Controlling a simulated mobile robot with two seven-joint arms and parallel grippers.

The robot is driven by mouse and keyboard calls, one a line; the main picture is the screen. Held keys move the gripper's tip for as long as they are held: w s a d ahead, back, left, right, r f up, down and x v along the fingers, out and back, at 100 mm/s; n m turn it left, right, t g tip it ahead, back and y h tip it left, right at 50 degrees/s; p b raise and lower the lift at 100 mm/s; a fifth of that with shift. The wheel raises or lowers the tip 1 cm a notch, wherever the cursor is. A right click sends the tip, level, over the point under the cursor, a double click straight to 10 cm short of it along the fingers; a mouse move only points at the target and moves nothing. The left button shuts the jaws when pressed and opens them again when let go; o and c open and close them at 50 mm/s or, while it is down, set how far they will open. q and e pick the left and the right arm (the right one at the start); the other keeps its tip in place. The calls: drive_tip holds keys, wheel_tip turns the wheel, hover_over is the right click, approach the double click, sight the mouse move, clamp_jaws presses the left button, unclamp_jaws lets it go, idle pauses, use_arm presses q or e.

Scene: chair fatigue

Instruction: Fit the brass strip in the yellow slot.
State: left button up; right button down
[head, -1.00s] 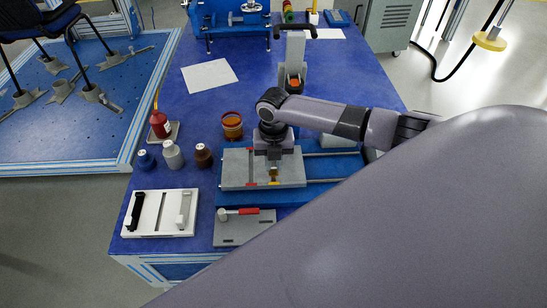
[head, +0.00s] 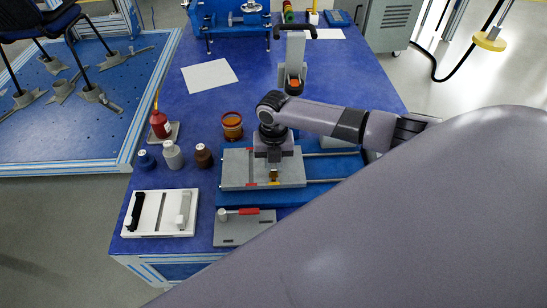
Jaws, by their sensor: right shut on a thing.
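My right gripper (head: 273,166) points down over the grey slotted block (head: 234,171) and is shut on the small brass strip (head: 274,175). The strip hangs upright below the fingers, near the block's front edge. A yellow mark (head: 273,184) shows at that edge just under the strip. The gripper hides most of the yellow slot, so I cannot tell how far the strip is in it. A red-marked slot (head: 250,168) lies to the left. My left gripper is not in view.
In front are a white tray (head: 150,227) holding a black and a light grey piece, and a grey plate (head: 235,232) with a red-handled tool (head: 240,211). A paper sheet (head: 209,76) lies behind.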

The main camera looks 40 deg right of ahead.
drive_tip(key=shift+f+b, duration=0.4)
drive_tip(key=shift+f, duration=0.3)
drive_tip(key=c, duration=1)
unclamp_jaws()
drive_tip(key=shift+r+p, duration=1)
drive_tip(key=shift+r, duration=2.6)
